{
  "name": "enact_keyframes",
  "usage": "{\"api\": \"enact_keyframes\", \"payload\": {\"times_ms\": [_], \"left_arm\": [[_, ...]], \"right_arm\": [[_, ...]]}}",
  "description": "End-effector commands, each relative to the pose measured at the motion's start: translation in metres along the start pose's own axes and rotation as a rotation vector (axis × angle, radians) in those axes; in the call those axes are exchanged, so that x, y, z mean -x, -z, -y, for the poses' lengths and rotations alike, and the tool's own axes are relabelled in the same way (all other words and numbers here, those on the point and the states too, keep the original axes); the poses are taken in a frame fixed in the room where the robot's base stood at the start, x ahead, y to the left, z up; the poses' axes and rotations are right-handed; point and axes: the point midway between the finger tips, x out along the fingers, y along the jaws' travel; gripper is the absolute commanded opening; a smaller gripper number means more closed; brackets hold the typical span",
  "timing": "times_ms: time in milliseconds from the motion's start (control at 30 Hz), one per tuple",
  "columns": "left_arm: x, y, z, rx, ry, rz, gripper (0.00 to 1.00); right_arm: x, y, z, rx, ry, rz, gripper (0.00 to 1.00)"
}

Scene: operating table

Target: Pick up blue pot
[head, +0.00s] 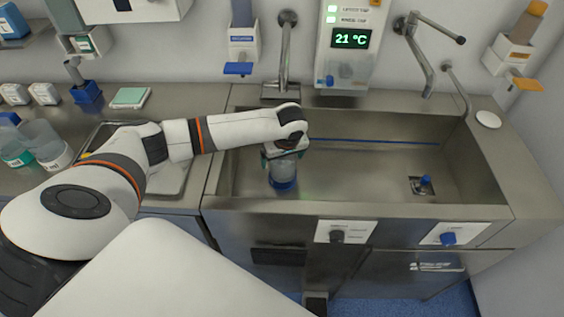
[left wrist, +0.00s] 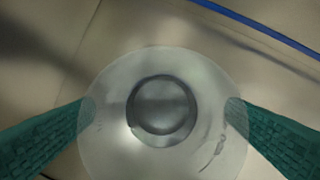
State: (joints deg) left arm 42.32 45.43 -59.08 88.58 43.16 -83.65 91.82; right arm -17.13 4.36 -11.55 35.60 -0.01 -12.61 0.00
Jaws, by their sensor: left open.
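A clear, rounded pot with a blue base (head: 284,184) stands in the left part of the steel sink. In the left wrist view the pot (left wrist: 205,75) shows from above as a pale see-through disc with a dark grey round top in its middle. My left gripper (head: 285,155) is right above and around the upper part of the pot. Its two green fingers (left wrist: 162,115) are open, one on each side of the pot. They lie close to its rim; I cannot tell whether they touch. The arm hides the pot's top in the head view. My right gripper is not in view.
The sink (head: 370,180) is open and mostly empty, with a blue-topped drain plug (head: 425,182) at the right. A tap (head: 286,55) rises behind the pot. Clear bottles (head: 46,145) and a metal tray (head: 178,178) are on the left counter.

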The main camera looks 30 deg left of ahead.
Motion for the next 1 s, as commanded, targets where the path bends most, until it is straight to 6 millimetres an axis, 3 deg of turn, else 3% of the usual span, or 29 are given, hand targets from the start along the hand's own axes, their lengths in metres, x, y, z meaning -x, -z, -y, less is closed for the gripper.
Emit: {"api": "enact_keyframes", "payload": {"times_ms": [233,600,1000], "left_arm": [[-0.0013,0.0002,0.0002,-0.001,0.001,0.000,0.93],[-0.0011,0.0002,0.0002,0.000,0.000,0.000,0.33],[0.0015,-0.0006,0.0004,0.000,0.001,0.000,0.32]], "right_arm": [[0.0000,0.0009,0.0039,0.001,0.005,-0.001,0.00],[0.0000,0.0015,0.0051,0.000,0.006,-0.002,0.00],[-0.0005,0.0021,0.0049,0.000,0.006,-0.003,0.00]]}}
